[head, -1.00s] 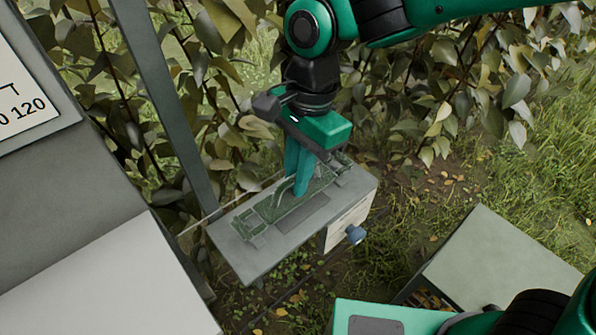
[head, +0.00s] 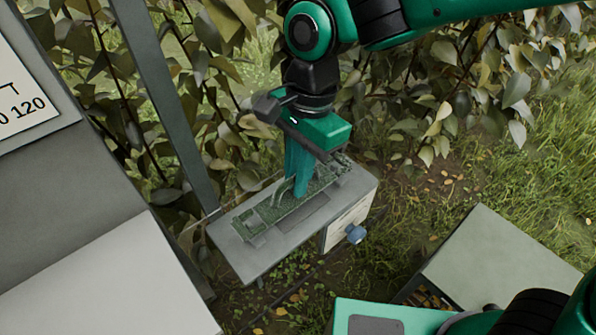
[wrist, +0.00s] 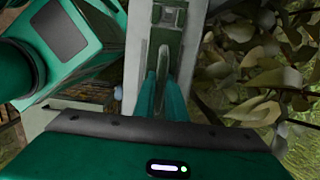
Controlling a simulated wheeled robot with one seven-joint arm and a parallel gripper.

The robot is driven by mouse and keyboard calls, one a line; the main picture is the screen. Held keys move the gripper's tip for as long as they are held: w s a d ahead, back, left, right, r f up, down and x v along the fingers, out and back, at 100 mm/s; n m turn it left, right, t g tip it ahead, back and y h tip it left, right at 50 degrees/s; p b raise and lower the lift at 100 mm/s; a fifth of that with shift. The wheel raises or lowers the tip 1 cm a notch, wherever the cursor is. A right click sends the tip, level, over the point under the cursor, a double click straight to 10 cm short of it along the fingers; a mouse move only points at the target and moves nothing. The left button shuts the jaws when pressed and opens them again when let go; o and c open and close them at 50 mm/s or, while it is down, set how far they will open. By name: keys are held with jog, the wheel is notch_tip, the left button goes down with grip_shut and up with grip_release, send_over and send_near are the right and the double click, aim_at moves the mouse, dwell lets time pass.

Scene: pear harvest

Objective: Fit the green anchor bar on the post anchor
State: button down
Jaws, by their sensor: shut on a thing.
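The green anchor bar (head: 270,212), a long, narrow piece with an arched handle, lies lengthwise over the top of a grey bench (head: 245,262). My gripper (head: 298,188) points down with its teal fingers on the bar's handle. In the wrist view the fingers (wrist: 163,88) stand on both sides of the handle, and the bar (wrist: 165,43) runs away from them along the bench. Whether the bar touches the bench is hard to tell. I cannot clearly make out the post anchor; a grey post (head: 165,90) rises diagonally behind the bench.
A blue knob (head: 355,234) sticks out of the bench's side. A large grey cabinet (head: 90,275) stands at the left. A pale-lidded box (head: 500,260) stands at the lower right. Leafy branches (head: 450,100) hang close behind my arm. Grass is open at the right.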

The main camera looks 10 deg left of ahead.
jog(key=shift+f, duration=0.9)
dwell(0.8)
jog(key=c, duration=1.7)
grip_release()
jog(key=shift+r, duration=0.1)
jog(key=r, duration=0.3)
jog(key=w+d+r, duration=0.1)
jog(key=r, duration=0.6)
jog(key=shift+w+d+r, duration=0.15)
jog(key=shift+r, duration=0.1)
jog(key=w+d+f+t, duration=0.1)
jog(key=w+d+f, duration=0.15)
jog(key=d, duration=1.15)
jog(key=w+d+f, duration=0.1)
jog(key=w+d, duration=0.2)
jog(key=d, duration=1)
jog(key=shift+n+h, duration=0.5)
jog(key=shift+n, duration=0.3)
jog(key=s+d+f, duration=0.1)
jog(key=s+d, duration=0.3)
jog(key=d, duration=0.2)
jog(key=s+d+f, duration=0.2)
jog(key=s+d, duration=0.3)
jog(key=d, duration=0.1)
jog(key=s+d+f, duration=0.2)
jog(key=s+d, duration=0.2)
jog(key=d, duration=0.2)
jog(key=shift+s+d+f, duration=0.25)
jog(key=shift+s+d, duration=0.1)
jog(key=shift+d, duration=0.05)
